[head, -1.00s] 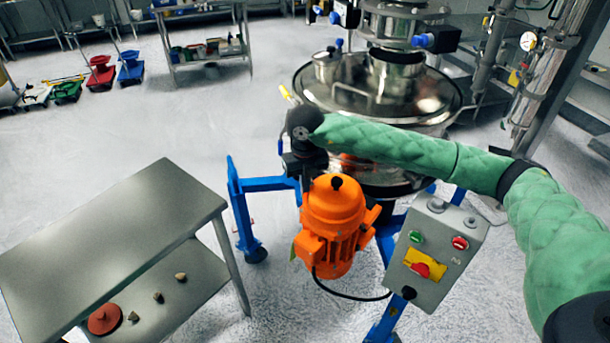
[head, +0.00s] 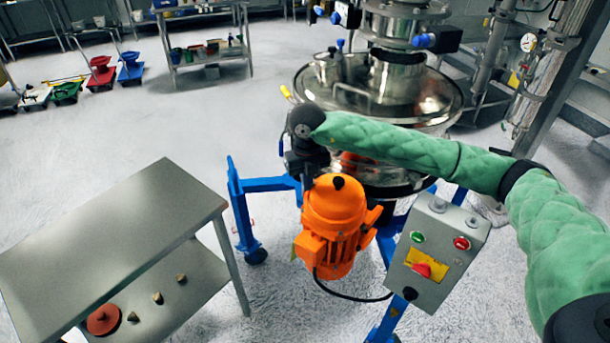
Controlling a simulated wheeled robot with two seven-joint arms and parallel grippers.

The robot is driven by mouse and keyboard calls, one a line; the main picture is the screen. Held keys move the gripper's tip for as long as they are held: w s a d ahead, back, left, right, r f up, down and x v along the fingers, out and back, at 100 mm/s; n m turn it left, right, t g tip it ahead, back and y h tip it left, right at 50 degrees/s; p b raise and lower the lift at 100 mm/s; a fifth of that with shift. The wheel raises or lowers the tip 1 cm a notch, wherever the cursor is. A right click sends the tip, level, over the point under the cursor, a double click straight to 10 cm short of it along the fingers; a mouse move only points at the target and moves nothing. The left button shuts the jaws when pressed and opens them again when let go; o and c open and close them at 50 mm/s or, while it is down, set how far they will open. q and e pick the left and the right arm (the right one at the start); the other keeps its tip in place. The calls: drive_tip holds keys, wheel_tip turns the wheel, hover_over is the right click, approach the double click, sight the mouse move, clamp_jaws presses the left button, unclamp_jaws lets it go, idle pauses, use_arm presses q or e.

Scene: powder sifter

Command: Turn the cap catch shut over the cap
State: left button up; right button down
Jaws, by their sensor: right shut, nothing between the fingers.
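The steel sifter (head: 440,95) stands at the upper middle, with a round, shiny lid. A small capped port (head: 327,68) rises from the left of the lid, with a dark knob and a blue-topped piece beside it. I cannot clearly tell which small part is the cap catch. My right gripper (head: 306,182) hangs down from its black wrist at the sifter's near left side, just left of the orange motor in the picture. It is shut and empty, and its fingertips are hard to make out. My left gripper is not in view.
An orange motor (head: 335,220) and a grey control box (head: 436,250) sit on the blue frame (head: 268,184). A steel table (head: 120,235) stands at the left, with a red disc (head: 103,320) on its lower shelf. The floor between table and far shelves is clear.

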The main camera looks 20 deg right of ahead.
drive_tip(key=shift+s+d+f, duration=0.1)
drive_tip(key=shift+d+f, duration=0.1)
drive_tip(key=shift+r, duration=0.1)
drive_tip(key=shift+r, duration=1.05)
drive_tip(key=shift+s+r, duration=0.1)
drive_tip(key=shift+r, duration=0.6)
drive_tip(key=shift+a+r+p, duration=0.2)
drive_tip(key=shift+r+p, duration=0.4)
drive_tip(key=shift+r, duration=1.15)
